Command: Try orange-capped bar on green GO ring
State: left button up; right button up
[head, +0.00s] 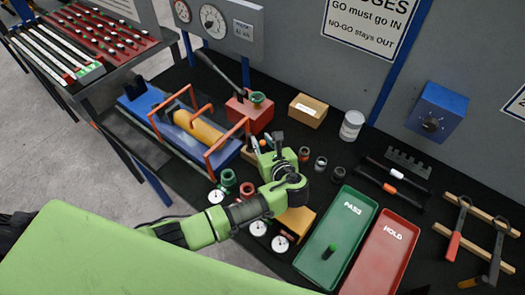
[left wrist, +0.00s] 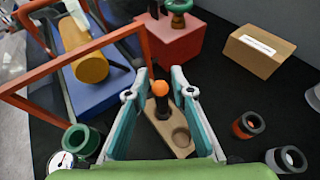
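The orange-capped bar (left wrist: 160,90) is dark and stands upright in a tan wooden holder (left wrist: 168,133), beside an empty round hole. In the left wrist view my left gripper (left wrist: 158,92) has its two teal fingers apart, with the bar between them and gaps on both sides. In the head view my left gripper (head: 264,143) hides most of the holder and bar. A green ring (head: 228,178) stands to the left of my left arm; it also shows at lower left in the left wrist view (left wrist: 80,140). My right gripper is not in view.
A red ring (head: 247,190) and dial gauges stand close to the arm. Several other rings (head: 320,163) stand to the right. An orange frame (head: 205,130) surrounds a yellow cylinder. A green PASS tray (head: 345,225) holds a green bar; a red HOLD tray (head: 385,255) adjoins.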

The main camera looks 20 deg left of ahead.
pick_arm(q)
jog(key=shift+s, duration=0.1)
grip_shut()
jog(key=shift+r, duration=0.1)
jog(key=shift+r, duration=0.1)
